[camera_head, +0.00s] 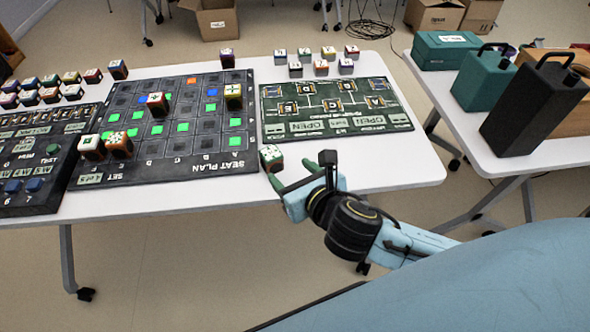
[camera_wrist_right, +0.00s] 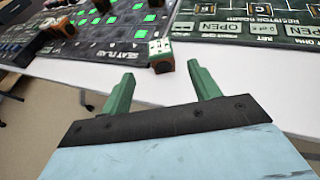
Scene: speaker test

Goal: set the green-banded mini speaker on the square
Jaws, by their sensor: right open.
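A small cube speaker (camera_head: 271,158) with a pale top and what looks like green trim sits at the near edge of the table, by the seat plan board's lower right corner. In the right wrist view the cube (camera_wrist_right: 161,56) stands beyond the fingertips, roughly midway between them. My right gripper (camera_head: 290,176) is open and empty, with its green fingers (camera_wrist_right: 160,85) pointing toward the cube and apart from it. The seat plan board (camera_head: 190,170) has dark squares, several lit green, a few blue and one orange. Which square is meant I cannot tell. My left gripper is not in view.
Several cubes stand on the seat plan, including a yellowish one (camera_head: 233,97) and a red-and-white one (camera_head: 158,104). A green-black board (camera_head: 335,125) lies to the right, with several cubes behind it. Bare white table (camera_head: 390,165) lies at the right front.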

